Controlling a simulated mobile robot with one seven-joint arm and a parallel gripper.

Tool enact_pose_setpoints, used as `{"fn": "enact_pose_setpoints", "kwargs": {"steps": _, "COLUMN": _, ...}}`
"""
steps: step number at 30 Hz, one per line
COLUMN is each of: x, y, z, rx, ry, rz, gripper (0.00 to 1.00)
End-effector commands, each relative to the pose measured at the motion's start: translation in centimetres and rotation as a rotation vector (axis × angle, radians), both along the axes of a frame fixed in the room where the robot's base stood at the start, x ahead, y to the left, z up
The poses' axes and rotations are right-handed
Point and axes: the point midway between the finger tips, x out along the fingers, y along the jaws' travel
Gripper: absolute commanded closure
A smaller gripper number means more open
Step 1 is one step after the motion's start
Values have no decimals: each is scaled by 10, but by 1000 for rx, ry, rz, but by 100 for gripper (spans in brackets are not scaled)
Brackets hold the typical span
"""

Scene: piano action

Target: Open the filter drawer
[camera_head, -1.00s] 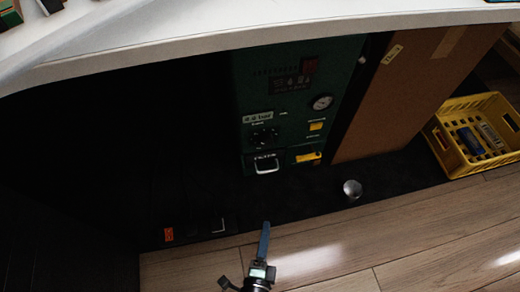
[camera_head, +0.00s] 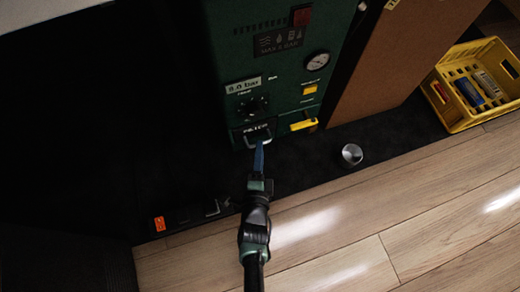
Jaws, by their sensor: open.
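The filter drawer (camera_head: 238,139) is a dark front marked FILTER at the bottom of a green machine. It looks closed. Its pale bar handle (camera_head: 268,132) sticks out from the front. My gripper (camera_head: 259,150) reaches up from below with blue fingers, their tips at the handle's lower edge. The jaws are open. The fingers cover part of the handle, and I cannot tell whether they touch it or straddle it.
The green machine (camera_head: 225,60) carries a gauge, a knob and a yellow latch (camera_head: 303,125) right of the drawer. A metal cup (camera_head: 351,154) stands on the dark mat. A brown board and a yellow crate (camera_head: 457,118) are at right. Wood floor lies clear in front.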

Motion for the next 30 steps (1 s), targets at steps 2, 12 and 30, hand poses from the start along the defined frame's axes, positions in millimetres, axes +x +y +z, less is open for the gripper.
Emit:
{"fn": "enact_pose_setpoints", "kwargs": {"steps": 2, "x": 10, "y": 0, "z": -5, "rx": 1, "ry": 0, "rz": 1, "gripper": 56}}
{"fn": "enact_pose_setpoints", "kwargs": {"steps": 12, "x": 21, "y": -1, "z": -4, "rx": 0, "ry": 2, "rz": 1, "gripper": 56}}
{"fn": "enact_pose_setpoints", "kwargs": {"steps": 30, "x": 21, "y": -1, "z": -4, "rx": 0, "ry": 1, "rz": 1, "gripper": 100}}
